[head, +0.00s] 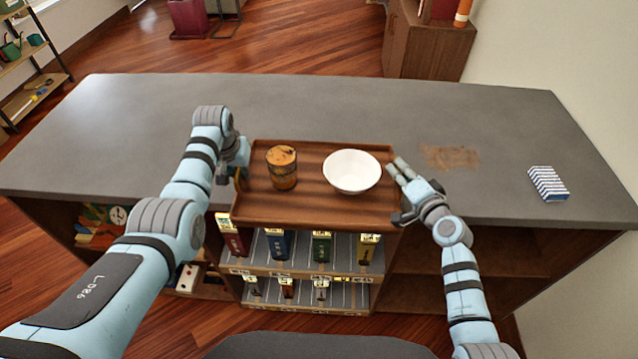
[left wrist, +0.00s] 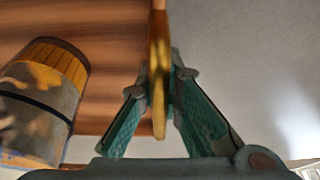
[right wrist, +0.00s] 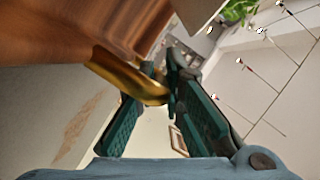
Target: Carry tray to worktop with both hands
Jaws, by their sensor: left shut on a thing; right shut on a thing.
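The brown wooden tray (head: 310,207) is in the middle of the head view, over the front part of the grey worktop (head: 330,105), with its near edge reaching past the worktop's front edge. I cannot tell whether it touches the worktop. An orange and dark jar (head: 283,168) and a white bowl (head: 352,171) stand upright on it. My left gripper (head: 241,168) is shut on the brass handle (left wrist: 159,80) at the tray's left end. My right gripper (head: 398,190) is shut on the brass handle (right wrist: 128,76) at its right end.
A brown patch (head: 450,157) lies on the worktop right of the tray. A blue and white striped item (head: 548,183) lies further right. The worktop is clear behind the tray and at left.

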